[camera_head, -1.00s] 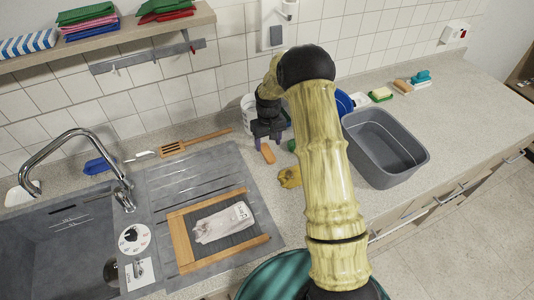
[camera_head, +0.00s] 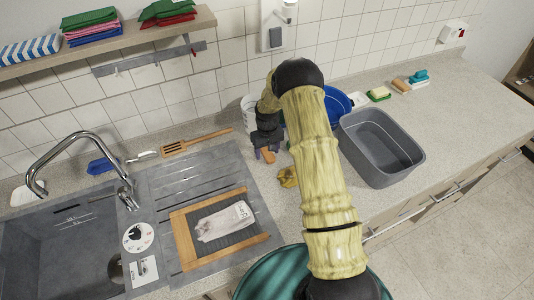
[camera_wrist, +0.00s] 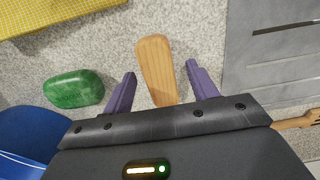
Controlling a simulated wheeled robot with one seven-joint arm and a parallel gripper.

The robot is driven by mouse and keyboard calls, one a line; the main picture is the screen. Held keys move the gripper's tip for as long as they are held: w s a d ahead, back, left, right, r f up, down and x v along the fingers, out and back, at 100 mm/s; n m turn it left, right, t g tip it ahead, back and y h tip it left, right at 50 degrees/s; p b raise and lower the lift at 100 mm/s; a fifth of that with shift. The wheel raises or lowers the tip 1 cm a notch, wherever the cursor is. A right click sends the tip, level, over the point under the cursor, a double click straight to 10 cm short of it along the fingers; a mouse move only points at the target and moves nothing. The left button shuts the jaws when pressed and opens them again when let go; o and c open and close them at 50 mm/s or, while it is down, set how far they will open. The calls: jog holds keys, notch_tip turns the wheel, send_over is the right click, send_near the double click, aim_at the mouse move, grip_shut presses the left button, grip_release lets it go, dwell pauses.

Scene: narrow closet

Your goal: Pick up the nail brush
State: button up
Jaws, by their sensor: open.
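A tapered, smooth wooden piece, which looks like the nail brush (camera_wrist: 156,66), lies on the speckled counter; no bristles show from above. In the head view the brush (camera_head: 268,157) is a small orange-brown block beside the sink's drainboard. My gripper (camera_wrist: 160,70) is open above it, with one purple finger on each side and the brush between them, apart from both in the picture. In the head view my gripper (camera_head: 268,150) points down at the brush and partly hides it. Whether the fingertips are down at the brush's height I cannot tell.
A green soap (camera_wrist: 74,88) and a blue bowl (camera_wrist: 22,140) lie close to the left in the wrist view. A yellow cloth (camera_head: 287,177) lies nearer me. A grey tub (camera_head: 383,145) is to the right, the drainboard (camera_head: 160,182) and wooden spatula (camera_head: 190,143) to the left.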

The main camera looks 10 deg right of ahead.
aim_at(267, 152)
jog(key=c, duration=1.1)
jog(key=shift+r, duration=0.1)
notch_tip(267, 152, up, 10)
jog(key=b, duration=0.3)
jog(key=shift+o, duration=0.9)
jog(key=shift+c, duration=0.3)
jog(key=shift+d, duration=0.1)
